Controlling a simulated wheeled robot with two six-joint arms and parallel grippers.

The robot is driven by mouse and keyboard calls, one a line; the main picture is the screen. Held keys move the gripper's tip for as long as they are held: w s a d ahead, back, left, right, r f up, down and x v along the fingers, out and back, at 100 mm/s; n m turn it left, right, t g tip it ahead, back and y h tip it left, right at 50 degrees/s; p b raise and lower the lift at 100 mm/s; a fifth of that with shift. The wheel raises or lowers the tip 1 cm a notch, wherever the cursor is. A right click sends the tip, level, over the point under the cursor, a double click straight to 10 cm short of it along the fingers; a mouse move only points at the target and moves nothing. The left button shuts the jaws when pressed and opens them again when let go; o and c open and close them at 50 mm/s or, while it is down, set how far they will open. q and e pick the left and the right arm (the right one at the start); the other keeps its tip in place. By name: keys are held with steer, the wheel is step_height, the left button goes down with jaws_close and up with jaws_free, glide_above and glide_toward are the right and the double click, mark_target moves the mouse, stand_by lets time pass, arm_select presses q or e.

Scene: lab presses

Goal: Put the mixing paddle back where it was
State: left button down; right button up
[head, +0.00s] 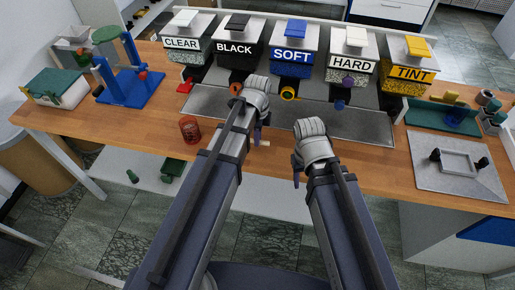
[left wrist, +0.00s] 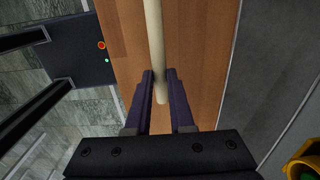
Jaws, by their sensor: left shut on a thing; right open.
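The mixing paddle (left wrist: 154,40) shows in the left wrist view as a long pale rod running between my left fingers. My left gripper (left wrist: 160,78) is shut on it over the wooden bench (left wrist: 200,50). In the head view my left gripper (head: 258,138) is in front of the bench's grey mat, and a short pale end of the paddle (head: 265,143) sticks out beside it. The rest of the paddle is hidden there by my arm. My right gripper (head: 297,172) is open and empty near the bench's front edge. A dark red cup (head: 190,131) stands on the bench left of my left gripper.
Dispensers labelled CLEAR, BLACK, SOFT (head: 291,57), HARD and TINT line the back above a grey mat (head: 345,122). A blue press (head: 130,83) and green-lidded box (head: 57,88) stand left. A metal plate with a handle (head: 458,178) lies right.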

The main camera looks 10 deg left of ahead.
arm_select(q)
steer(key=shift+f+b, duration=1.95)
steer(key=shift+r, duration=0.15)
steer(key=c, duration=0.8)
jaws_free()
step_height(320, 180, up, 12)
steer(key=p, duration=1.2)
steer(key=shift+s, duration=0.1)
